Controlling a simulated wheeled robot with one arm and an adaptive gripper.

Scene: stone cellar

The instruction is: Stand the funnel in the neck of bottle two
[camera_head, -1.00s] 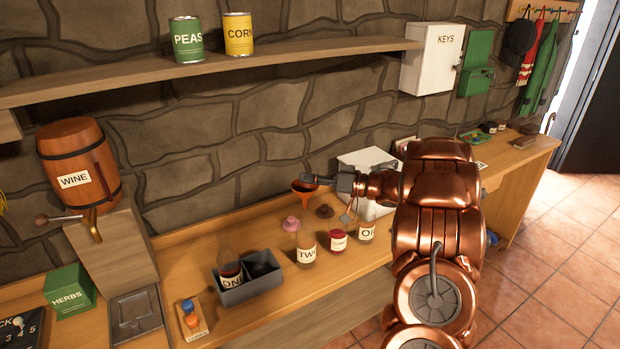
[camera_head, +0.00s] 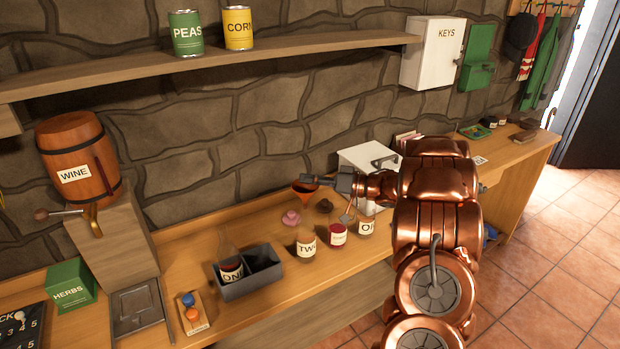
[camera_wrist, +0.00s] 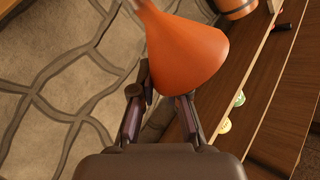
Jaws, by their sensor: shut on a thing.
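The orange funnel (camera_head: 304,189) is held in the air above and behind bottle two, near the stone wall. My gripper (camera_head: 318,181) is shut on its wide rim. In the wrist view the funnel (camera_wrist: 188,48) hides part of the fingertips (camera_wrist: 160,95), and its narrow end runs to the top edge. Bottle two (camera_head: 306,245), clear with a cream "TWO" label, stands upright on the bench, apart from the funnel. Its neck is hard to make out against the wood.
Left of bottle two, a grey two-part crate (camera_head: 252,289) holds bottle one (camera_head: 229,262). A red-filled jar (camera_head: 338,235) and another labelled bottle (camera_head: 366,226) stand to its right. A pink stopper-like object (camera_head: 291,217) and a dark one (camera_head: 323,206) lie behind.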

